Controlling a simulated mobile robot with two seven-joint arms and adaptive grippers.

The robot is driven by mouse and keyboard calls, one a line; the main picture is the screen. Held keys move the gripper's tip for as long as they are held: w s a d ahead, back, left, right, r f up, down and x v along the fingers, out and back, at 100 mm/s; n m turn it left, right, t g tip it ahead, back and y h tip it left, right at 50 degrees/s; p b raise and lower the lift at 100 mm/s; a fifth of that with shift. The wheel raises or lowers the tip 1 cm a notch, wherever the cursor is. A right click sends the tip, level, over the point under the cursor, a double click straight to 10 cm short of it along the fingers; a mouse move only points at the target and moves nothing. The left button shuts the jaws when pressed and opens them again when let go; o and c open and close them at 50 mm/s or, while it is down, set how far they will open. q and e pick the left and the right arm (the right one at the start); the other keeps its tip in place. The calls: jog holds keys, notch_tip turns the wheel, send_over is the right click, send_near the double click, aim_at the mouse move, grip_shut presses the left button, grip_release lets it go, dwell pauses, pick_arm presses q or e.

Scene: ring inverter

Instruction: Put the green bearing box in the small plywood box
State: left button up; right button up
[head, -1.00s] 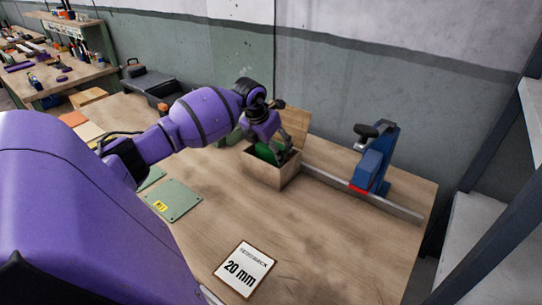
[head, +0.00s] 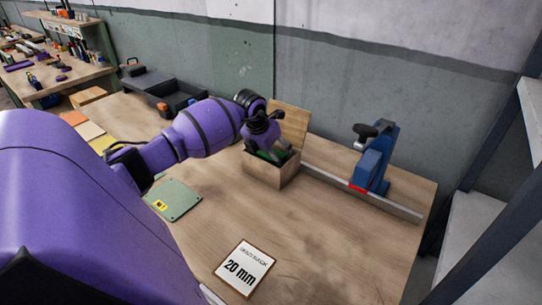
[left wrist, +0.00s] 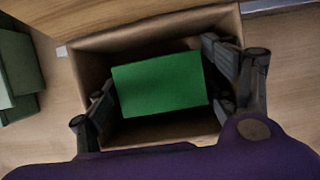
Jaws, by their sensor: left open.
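The green bearing box (left wrist: 160,86) is inside the small plywood box (left wrist: 160,25), and its flat green top faces my left wrist camera. In the head view, a little of the green bearing box (head: 279,155) shows above the rim of the plywood box (head: 262,170), whose lid stands open at the back. My left gripper (left wrist: 161,78) reaches into the plywood box with its open fingers on either side of the green box. In the head view, my left gripper (head: 272,150) covers part of the opening. Whether the green box rests on the bottom is hidden.
A blue clamp-like tool (head: 374,165) on a metal rail (head: 335,180) stands right of the plywood box. A "20 mm" card (head: 244,268) lies at the front. A green plate (head: 174,199) lies left. The wooden table is clear between them.

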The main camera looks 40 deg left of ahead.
pick_arm(q)
jog(key=v, duration=1.2)
jog(key=shift+r, duration=0.1)
dwell(0.6)
